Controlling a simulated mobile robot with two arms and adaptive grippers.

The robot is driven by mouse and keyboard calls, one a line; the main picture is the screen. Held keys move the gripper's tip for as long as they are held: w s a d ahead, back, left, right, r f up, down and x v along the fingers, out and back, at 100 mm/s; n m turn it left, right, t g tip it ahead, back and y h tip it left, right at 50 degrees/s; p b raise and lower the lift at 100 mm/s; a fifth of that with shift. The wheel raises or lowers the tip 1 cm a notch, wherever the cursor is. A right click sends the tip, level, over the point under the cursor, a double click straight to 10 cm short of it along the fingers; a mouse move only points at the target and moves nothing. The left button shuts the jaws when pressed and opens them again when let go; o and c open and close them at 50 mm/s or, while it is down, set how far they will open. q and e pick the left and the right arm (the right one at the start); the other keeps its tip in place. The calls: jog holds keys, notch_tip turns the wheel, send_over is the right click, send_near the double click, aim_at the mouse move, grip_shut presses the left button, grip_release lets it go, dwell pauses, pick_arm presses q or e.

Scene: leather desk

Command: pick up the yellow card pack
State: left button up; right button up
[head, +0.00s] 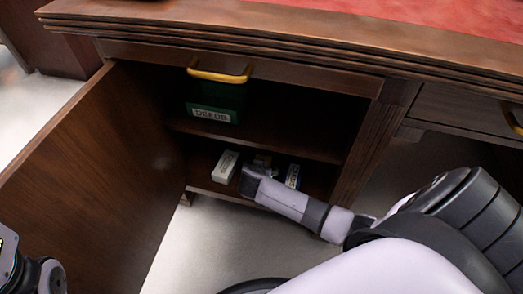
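The yellow card pack is probably the small yellowish item (262,160) on the lower shelf of the open cabinet, just behind my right gripper. It is small in the head view and partly hidden, so I cannot be sure. My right gripper (251,180) reaches in from the right, its dark end at the front of the lower shelf. Its fingers are too small and dark to tell open from shut, or touching from apart. Dark parts of my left arm show at the lower left edge; its gripper's fingers cannot be made out.
On the lower shelf (210,187), a white box (226,166) stands left of my gripper and a blue-and-white box (293,176) right of it. A green box labelled DEEDS (214,101) sits above. The open door (90,180) bounds the left; the cabinet post (365,150) bounds the right.

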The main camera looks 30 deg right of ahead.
jog(key=shift+c, duration=0.6)
jog(key=c, duration=1.3)
